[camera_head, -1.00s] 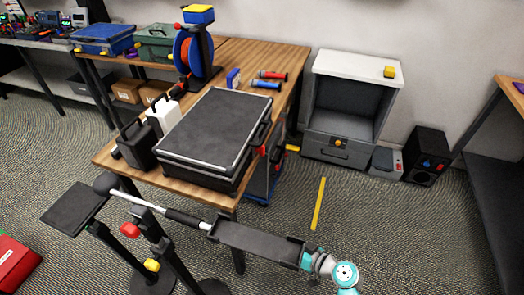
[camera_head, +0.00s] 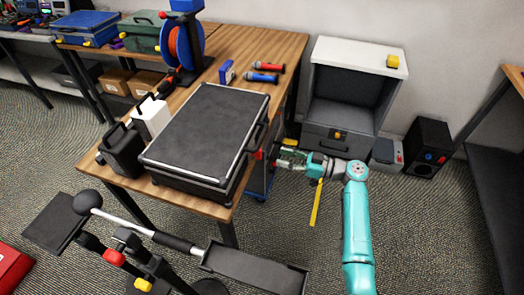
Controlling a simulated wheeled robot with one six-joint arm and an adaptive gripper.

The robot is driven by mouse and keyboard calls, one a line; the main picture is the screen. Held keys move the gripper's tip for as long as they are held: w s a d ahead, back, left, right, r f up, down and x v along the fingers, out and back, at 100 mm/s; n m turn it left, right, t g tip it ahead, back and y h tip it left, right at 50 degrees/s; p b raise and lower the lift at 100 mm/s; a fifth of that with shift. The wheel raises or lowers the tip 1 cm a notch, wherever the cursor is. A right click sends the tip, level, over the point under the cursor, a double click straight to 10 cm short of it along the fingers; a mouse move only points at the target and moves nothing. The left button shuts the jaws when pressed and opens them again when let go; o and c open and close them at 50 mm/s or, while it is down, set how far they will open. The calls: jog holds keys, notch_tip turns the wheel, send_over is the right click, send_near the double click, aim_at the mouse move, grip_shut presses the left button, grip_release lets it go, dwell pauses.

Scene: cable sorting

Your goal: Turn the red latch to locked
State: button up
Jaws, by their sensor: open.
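A large black case (camera_head: 207,125) with silver edges lies shut on the wooden table (camera_head: 262,48).
A grey cabinet (camera_head: 345,105) and a black speaker (camera_head: 427,148) stand to the right.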

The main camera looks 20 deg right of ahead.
aim_at(259, 154)
jog(key=x, duration=0.8)
grip_shut()
